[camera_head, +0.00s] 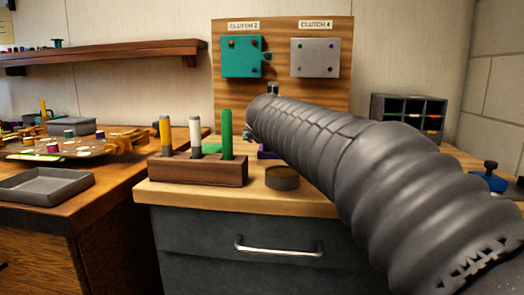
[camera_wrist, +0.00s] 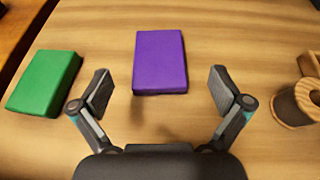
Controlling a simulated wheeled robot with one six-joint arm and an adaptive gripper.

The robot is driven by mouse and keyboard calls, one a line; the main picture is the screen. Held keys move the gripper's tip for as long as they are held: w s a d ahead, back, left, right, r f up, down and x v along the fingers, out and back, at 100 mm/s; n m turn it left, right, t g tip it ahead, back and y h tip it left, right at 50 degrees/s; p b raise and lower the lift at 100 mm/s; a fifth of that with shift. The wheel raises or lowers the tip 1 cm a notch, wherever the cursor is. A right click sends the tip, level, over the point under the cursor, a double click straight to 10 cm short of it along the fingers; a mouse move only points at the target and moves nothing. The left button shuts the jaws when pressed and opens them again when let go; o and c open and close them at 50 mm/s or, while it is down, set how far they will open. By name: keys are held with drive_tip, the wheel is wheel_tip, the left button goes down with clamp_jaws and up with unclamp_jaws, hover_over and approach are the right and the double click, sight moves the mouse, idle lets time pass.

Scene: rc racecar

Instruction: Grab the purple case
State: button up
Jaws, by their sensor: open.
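The purple case (camera_wrist: 160,60) is a flat rectangular block lying on the wooden worktop. In the wrist view it lies ahead of and roughly midway between the fingers of my gripper (camera_wrist: 158,92), which is open and empty. In the head view only a sliver of the purple case (camera_head: 266,153) shows beside my grey ribbed arm, which hides the rest. My gripper is mostly hidden behind the arm in the head view.
A green case (camera_wrist: 44,82) lies left of the purple one. A round wooden object (camera_wrist: 297,103) stands at the right. A wooden rack (camera_head: 198,170) with several upright cylinders, a round tin (camera_head: 283,178) and a backboard (camera_head: 282,100) with two clutch panels surround the spot.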

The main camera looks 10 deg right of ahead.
drive_tip(key=shift+x, duration=4.3)
drive_tip(key=shift+a+f, duration=0.15)
drive_tip(key=c, duration=1.2)
